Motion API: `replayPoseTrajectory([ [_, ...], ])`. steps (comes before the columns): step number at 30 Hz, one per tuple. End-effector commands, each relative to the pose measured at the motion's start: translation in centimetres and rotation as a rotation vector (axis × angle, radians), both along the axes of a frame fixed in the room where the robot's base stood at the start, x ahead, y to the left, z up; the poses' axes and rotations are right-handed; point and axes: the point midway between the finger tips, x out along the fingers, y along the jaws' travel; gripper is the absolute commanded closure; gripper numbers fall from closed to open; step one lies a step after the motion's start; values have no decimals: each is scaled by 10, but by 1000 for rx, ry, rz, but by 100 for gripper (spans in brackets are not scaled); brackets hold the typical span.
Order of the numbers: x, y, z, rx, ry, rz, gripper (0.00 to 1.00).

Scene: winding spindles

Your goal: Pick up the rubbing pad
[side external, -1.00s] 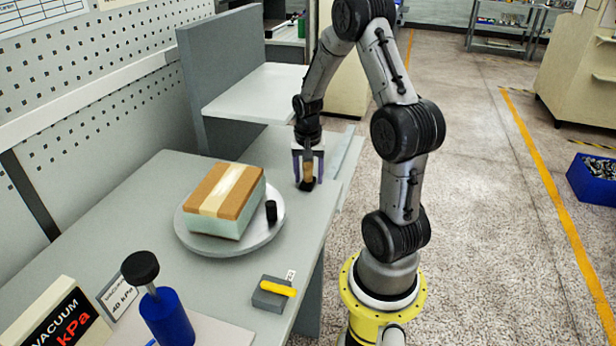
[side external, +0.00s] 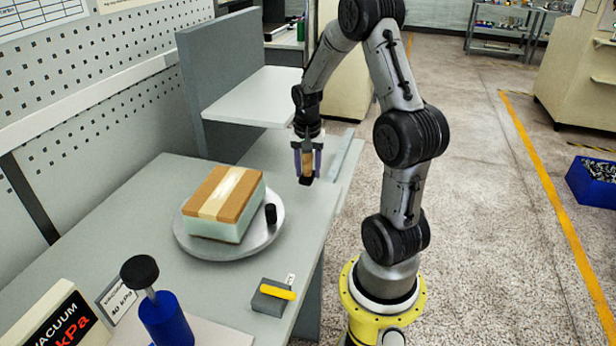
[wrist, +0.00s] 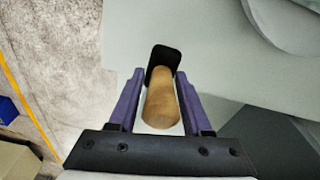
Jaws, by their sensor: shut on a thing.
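The rubbing pad (side external: 307,164) has a tan wooden handle and a dark base. My gripper (side external: 307,167), with purple fingers, is shut on its handle near the right edge of the grey bench. In the wrist view, the handle of the rubbing pad (wrist: 160,103) sits between the two fingers of my gripper (wrist: 159,85), with the black base (wrist: 163,58) beyond the fingertips. The pad's base appears a little above the bench top; the exact gap is hard to tell.
A round plate (side external: 190,247) bears a tan-and-pale-green block (side external: 225,203) and a small black cylinder (side external: 271,214). A grey block with a yellow handle (side external: 273,296) lies nearer the front. A blue bottle (side external: 166,318) stands at front left. A white shelf (side external: 255,95) is behind my gripper.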

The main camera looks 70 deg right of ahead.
Motion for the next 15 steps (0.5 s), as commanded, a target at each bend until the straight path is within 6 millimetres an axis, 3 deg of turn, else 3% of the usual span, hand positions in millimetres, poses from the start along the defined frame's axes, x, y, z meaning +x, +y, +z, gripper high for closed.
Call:
replayPoseTrajectory([
  [8, -33, 38, 63, -7, -6, 1, 100],
  [15, -68, 77, 84, -4, -4, 0, 100],
])
